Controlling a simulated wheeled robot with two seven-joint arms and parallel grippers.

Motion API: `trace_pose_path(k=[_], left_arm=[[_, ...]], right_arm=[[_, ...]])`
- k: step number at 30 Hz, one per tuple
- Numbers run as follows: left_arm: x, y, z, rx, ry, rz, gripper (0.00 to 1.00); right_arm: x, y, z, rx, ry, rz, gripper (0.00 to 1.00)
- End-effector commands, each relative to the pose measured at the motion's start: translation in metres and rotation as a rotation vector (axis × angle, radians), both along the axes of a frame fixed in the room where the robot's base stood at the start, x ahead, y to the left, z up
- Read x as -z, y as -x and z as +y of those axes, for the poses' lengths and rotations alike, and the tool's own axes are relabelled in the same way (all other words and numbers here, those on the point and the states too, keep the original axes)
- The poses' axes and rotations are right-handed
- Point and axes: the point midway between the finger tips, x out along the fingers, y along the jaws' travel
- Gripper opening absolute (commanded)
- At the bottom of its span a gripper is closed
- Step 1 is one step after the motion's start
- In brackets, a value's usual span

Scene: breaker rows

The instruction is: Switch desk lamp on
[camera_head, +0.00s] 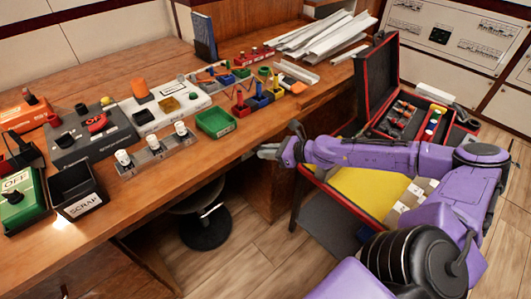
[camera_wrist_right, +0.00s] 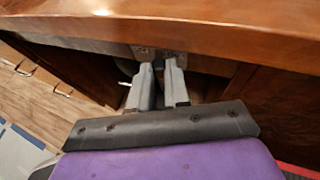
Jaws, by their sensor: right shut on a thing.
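No desk lamp can be made out in either view. My right gripper (camera_head: 266,151) is at the front edge of the wooden desk (camera_head: 290,108), right of the middle. In the right wrist view its two grey fingers (camera_wrist_right: 159,68) reach under the desk edge (camera_wrist_right: 190,30), close together at the tips. They are shut on a small part under the edge, next to a metal plate (camera_wrist_right: 143,52). The fingers mostly hide that part, and I cannot tell its shape. My left gripper is out of view.
A green box marked OFF (camera_head: 16,205) and a black SCRAP bin (camera_head: 77,190) stand at the desk's left. A green tray (camera_head: 216,122) and several small parts lie behind my gripper. A stool (camera_head: 206,232) is below the desk. An open red-trimmed case (camera_head: 376,80) stands at right.

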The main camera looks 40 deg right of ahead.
Motion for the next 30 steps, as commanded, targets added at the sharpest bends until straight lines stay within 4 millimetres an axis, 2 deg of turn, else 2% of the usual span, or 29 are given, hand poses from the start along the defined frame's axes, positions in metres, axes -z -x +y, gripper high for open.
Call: trace_pose_path(k=[9, 21, 22, 24, 30], left_arm=[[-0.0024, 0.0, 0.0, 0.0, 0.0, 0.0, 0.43], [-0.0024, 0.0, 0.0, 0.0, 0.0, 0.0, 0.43], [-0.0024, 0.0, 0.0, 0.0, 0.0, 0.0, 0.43], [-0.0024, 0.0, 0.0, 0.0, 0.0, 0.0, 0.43], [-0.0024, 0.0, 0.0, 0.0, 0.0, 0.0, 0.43]], right_arm=[[-0.0007, -0.0033, -0.004, -0.07, 0.0, 0.0, 0.0], [-0.0004, -0.0034, -0.004, -0.077, 0.002, -0.001, 0.0], [-0.0004, -0.0034, -0.004, -0.077, 0.002, -0.001, 0.2], [-0.0004, -0.0034, -0.004, -0.077, 0.002, -0.001, 0.43], [-0.0002, -0.0028, -0.004, -0.077, 0.001, 0.0, 0.43]])
